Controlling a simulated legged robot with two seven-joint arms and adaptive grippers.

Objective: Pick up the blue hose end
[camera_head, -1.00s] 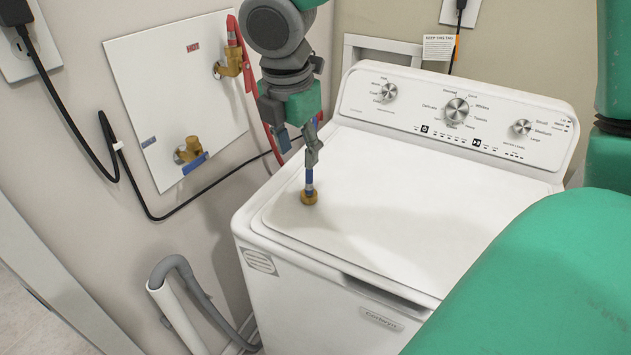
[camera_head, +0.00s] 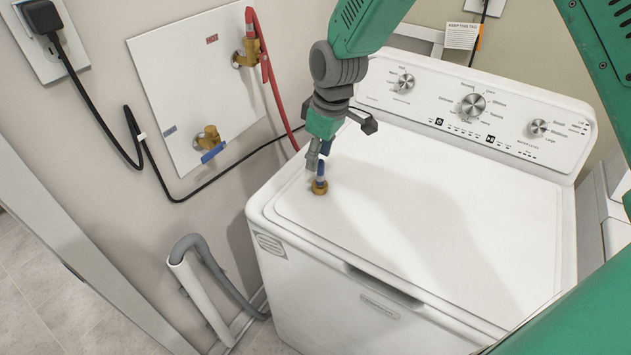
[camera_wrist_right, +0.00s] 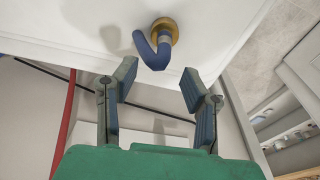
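The blue hose end (camera_head: 321,172) is a short blue piece with a brass coupling (camera_head: 319,187). It rests on the washer lid near the left front corner. My right gripper (camera_head: 323,152) reaches down from above, close to the top of the hose end. In the right wrist view the right gripper (camera_wrist_right: 158,86) is open, its two fingers apart. The hooked blue hose end (camera_wrist_right: 150,52) shows just beyond the fingertips, roughly between them, with no visible grip on it. My left gripper is not in view.
The white washer (camera_head: 430,200) has a knob panel (camera_head: 470,105) at its back. On the left wall are a brass hot valve (camera_head: 248,55) with a red hose (camera_head: 272,85), a second valve with a blue handle (camera_head: 211,143) and a black cord (camera_head: 112,140). A grey drain hose (camera_head: 215,268) stands beside the washer.

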